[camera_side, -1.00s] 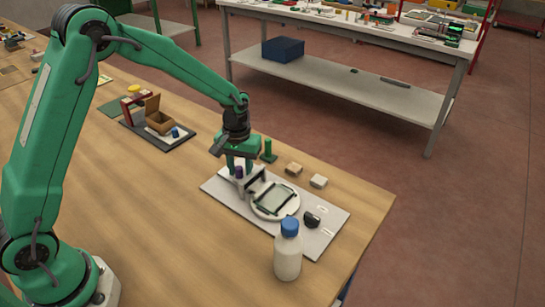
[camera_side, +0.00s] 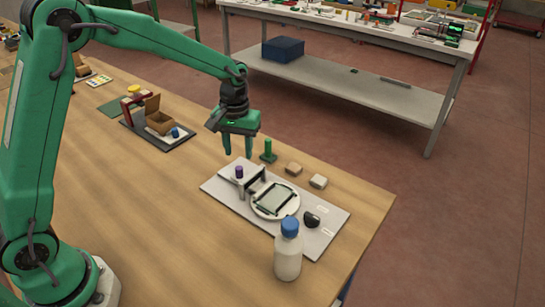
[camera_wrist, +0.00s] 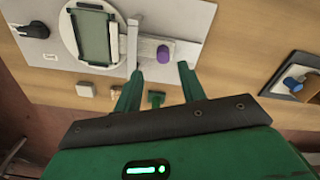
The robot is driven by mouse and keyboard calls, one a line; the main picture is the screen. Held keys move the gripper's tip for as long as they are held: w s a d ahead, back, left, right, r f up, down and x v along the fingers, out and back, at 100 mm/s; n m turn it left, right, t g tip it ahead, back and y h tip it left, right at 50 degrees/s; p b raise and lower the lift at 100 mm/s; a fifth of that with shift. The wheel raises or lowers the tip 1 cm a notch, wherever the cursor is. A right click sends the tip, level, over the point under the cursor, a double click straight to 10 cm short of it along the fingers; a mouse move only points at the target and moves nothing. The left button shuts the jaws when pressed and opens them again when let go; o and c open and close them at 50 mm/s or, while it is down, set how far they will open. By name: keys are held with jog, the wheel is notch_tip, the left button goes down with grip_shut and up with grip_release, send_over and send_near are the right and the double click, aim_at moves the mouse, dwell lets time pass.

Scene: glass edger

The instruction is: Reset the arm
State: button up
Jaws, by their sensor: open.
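My gripper (camera_side: 238,153) is open and empty. It hangs above the table just behind the glass edger's grey base plate (camera_side: 225,192), clear of everything. In the wrist view my gripper (camera_wrist: 156,88) has its two green fingers spread apart, with the purple knob (camera_wrist: 164,55) showing just beyond the gap between them. The edger has a white round table (camera_side: 261,211) with a dark-framed glass pane (camera_side: 275,200) lying on it, and an upright grey bracket beside it. The purple knob also shows in the side view (camera_side: 239,171). A black knob (camera_side: 311,219) sits at the plate's right end.
A white bottle with a blue cap (camera_side: 288,255) stands at the plate's front edge. The wooden table's front middle is clear.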

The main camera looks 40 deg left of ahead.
jog(key=shift+r, duration=0.55)
jog(key=shift+r, duration=0.1)
jog(key=shift+s+r, duration=0.15)
jog(key=shift+r, duration=0.05)
jog(key=s+a+r+m+t, duration=0.2)
jog(key=s+r, duration=0.8)
jog(key=s+a+r+m+t, duration=0.1)
jog(key=s+r+m+t, duration=0.1)
jog(key=s, duration=1.2)
jog(key=shift+r+t, duration=0.35)
jog(key=shift+t, duration=0.45)
jog(key=shift+a, duration=0.1)
